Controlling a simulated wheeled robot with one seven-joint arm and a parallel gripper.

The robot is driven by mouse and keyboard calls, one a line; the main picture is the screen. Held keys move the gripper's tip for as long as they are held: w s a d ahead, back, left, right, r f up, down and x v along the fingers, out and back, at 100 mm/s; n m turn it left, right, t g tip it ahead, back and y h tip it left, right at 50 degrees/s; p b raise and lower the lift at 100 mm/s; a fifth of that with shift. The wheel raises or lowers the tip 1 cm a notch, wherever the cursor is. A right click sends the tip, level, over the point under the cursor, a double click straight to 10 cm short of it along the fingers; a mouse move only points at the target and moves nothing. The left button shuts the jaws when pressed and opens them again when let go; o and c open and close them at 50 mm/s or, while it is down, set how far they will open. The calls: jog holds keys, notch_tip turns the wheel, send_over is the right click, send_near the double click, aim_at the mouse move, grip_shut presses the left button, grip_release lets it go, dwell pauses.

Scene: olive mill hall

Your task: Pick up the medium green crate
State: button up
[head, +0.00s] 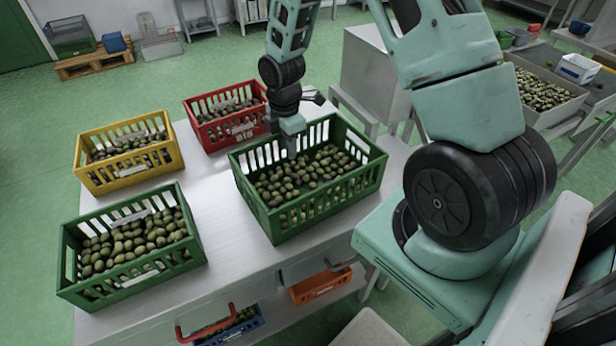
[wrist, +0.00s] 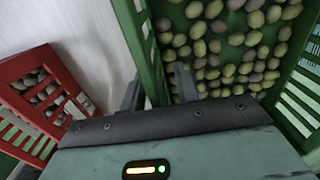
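Two green crates full of olives stand on the metal table. The right green crate (head: 310,213) looks somewhat larger than the left green crate (head: 140,285); no size label is readable. My gripper (head: 288,142) points down at the back-left wall of the right green crate. In the wrist view my gripper (wrist: 157,82) is open, with one finger on each side of that crate's green wall (wrist: 152,50). The left finger is outside, the right finger inside beside the olives. Whether either finger touches the wall cannot be told.
A red crate (head: 203,127) stands just left of my gripper, also seen in the wrist view (wrist: 62,72). A yellow crate (head: 120,178) stands farther left. The table (head: 228,262) is bare between the crates. Orange (head: 320,287) and blue (head: 235,330) crates sit underneath.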

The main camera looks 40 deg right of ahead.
jog(key=shift+f, duration=0.25)
grip_shut()
jog(key=shift+r, duration=0.1)
dwell(1.2)
